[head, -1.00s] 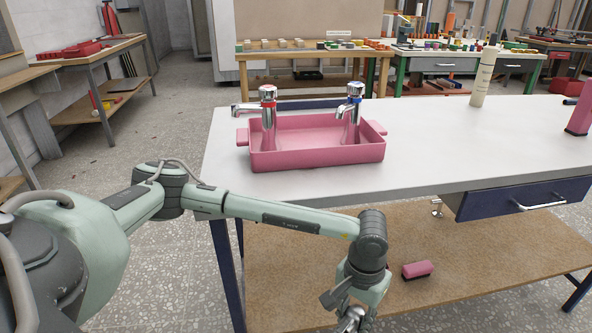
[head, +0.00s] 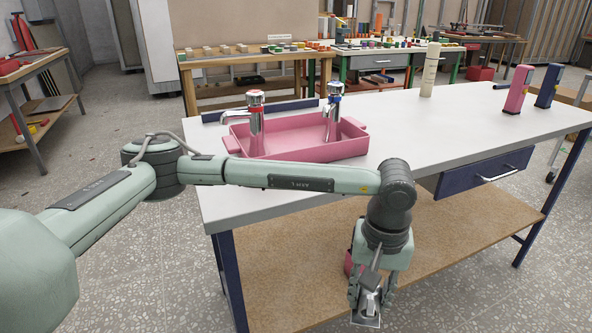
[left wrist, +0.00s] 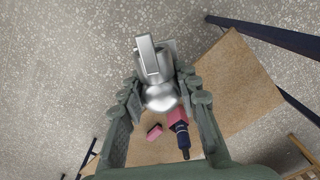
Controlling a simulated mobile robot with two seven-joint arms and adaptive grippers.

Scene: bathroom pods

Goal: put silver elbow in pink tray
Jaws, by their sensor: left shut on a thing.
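The silver elbow (head: 368,303) is between the fingers of my left gripper (head: 370,290), in front of the bench and lower than its top. The left wrist view shows the shiny elbow (left wrist: 158,85) held between the two fingers (left wrist: 160,105). The fingers cover part of it. The pink tray (head: 315,152) sits on the white bench top, above and behind my left gripper. Two silver taps, one with a red band (head: 256,120) and one with a blue band (head: 332,110), stand upright in it. My right gripper is not in view.
My left forearm crosses in front of the bench edge. A cream bottle (head: 430,70), a pink item (head: 517,90) and a navy item (head: 548,86) stand farther right on the bench top (head: 440,125).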

